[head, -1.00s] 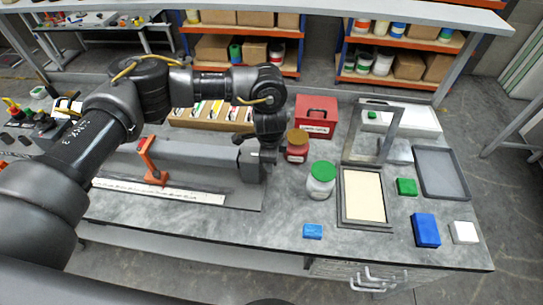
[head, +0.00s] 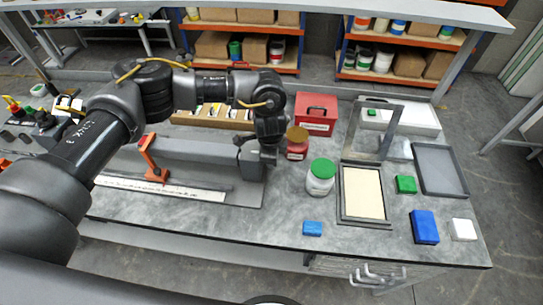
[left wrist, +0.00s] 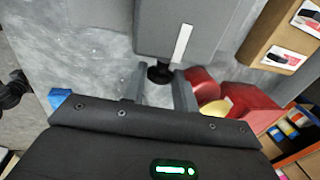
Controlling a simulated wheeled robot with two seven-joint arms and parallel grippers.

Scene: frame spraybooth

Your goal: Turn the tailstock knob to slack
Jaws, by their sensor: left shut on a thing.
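The tailstock (head: 250,168) is the grey block at the right end of a long grey bed on the bench. It also fills the top middle of the left wrist view (left wrist: 178,30), with a pale strip on it. The black tailstock knob (left wrist: 159,73) sticks out of its end face. My left gripper (head: 268,156) is at that end face. In the left wrist view its two fingers (left wrist: 161,88) stand on either side of the knob and are shut on it. The knob is hidden behind the gripper in the head view. My right gripper is not in view.
An orange upright (head: 150,158) stands on the bed behind a white scale (head: 160,188). Close right of the gripper are a brown-lidded red jar (head: 297,148), a green-lidded jar (head: 320,178) and a red box (head: 317,115). A blue block (head: 312,228) lies near the front edge.

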